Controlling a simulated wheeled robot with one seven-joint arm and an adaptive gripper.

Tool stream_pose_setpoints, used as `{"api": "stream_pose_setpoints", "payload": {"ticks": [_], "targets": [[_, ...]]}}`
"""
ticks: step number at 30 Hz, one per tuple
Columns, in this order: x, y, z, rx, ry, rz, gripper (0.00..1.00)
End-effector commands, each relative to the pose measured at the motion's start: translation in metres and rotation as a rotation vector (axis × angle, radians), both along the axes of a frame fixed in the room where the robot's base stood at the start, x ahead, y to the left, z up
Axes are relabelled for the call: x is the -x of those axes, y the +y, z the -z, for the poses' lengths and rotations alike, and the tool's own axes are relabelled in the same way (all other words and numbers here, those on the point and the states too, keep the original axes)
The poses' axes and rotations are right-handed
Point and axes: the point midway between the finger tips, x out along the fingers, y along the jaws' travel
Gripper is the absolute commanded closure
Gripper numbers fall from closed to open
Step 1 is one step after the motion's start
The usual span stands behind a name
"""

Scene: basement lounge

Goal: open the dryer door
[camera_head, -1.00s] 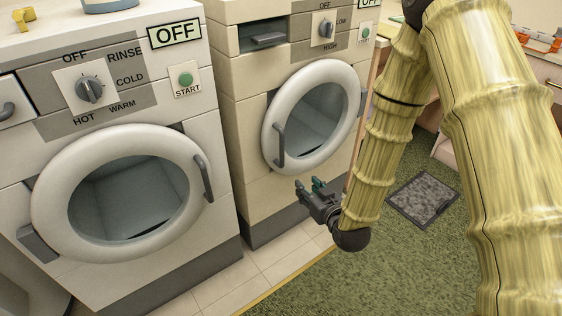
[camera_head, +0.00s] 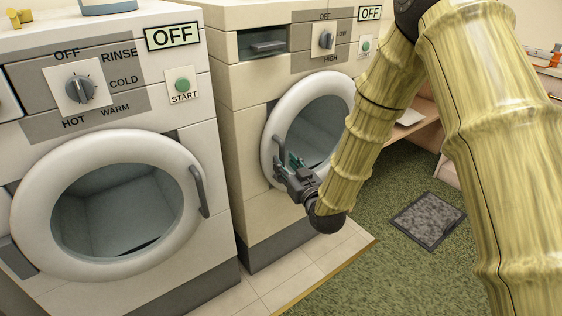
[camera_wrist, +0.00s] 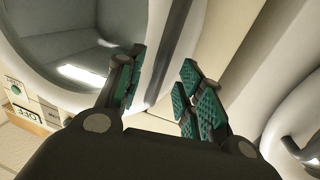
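The dryer (camera_head: 236,150) is the cream machine on the right, with a LOW/HIGH knob (camera_head: 325,39). Its round white-rimmed door (camera_head: 280,115) looks shut. The grey door handle (camera_head: 279,148) is at the left of the rim, partly hidden by my gripper (camera_head: 290,161). In the wrist view, my gripper (camera_wrist: 160,88) is open, with teal-padded fingers apart. The dark handle (camera_wrist: 174,52) runs between the fingers in that picture. I cannot tell whether either finger touches it. The door rim (camera_wrist: 150,25) and glass (camera_wrist: 70,35) fill the upper left.
A washer (camera_head: 215,245) with a round door (camera_head: 30,190) and its own handle (camera_head: 199,190) stands close on the left. Green carpet (camera_head: 360,260) is open in front, with a grey mat (camera_head: 428,218) on it. A wooden table (camera_head: 412,135) stands right of the dryer.

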Motion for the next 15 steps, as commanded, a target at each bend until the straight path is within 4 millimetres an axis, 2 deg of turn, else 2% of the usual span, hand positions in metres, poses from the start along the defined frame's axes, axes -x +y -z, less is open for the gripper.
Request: {"api": "stream_pose_setpoints", "payload": {"ticks": [6, 15], "targets": [[-0.023, 0.011, 0.001, 0.0, 0.0, -0.001, 0.63], [-0.032, 0.015, 0.0, 0.0, 0.001, -0.001, 0.63]]}}
